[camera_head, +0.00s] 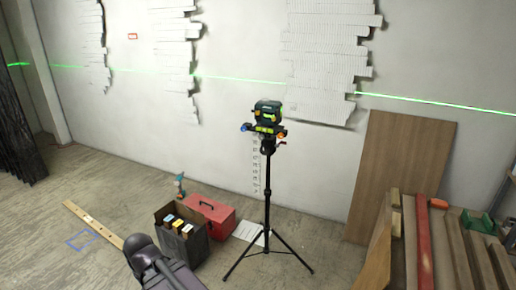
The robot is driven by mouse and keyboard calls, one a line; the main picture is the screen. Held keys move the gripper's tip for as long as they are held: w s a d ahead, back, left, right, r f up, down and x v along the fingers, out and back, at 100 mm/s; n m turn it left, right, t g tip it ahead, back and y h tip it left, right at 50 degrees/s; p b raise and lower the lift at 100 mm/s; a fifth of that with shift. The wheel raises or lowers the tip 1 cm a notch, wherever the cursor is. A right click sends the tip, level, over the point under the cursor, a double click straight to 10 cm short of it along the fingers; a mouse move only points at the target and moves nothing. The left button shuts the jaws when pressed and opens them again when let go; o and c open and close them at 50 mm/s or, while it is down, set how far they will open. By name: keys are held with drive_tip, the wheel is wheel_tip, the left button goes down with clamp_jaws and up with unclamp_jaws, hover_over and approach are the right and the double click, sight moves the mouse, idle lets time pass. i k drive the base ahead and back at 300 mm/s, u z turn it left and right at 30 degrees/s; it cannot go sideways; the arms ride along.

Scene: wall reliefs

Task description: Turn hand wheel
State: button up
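A green and black laser level (267,112) sits on top of a black tripod (267,190), upright in front of the white wall. Beneath the level is a mount with a small blue knob (244,127) on its left and an orange knob (281,135) on its right. A small dark crank-like part sticks out just below the orange knob. I cannot tell which of these is the hand wheel. Part of my dark arm shows at the bottom left, well apart from the tripod. My gripper is not in view.
A dark box (190,244) with colored items and a red toolbox (208,213) stand left of the tripod. A long wooden strip (92,222) lies on the floor. Tripod legs spread across the floor.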

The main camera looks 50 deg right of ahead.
sight(264, 150)
drive_tip(key=z, duration=0.25)
drive_tip(key=i, duration=0.9)
drive_tip(key=z, duration=0.45)
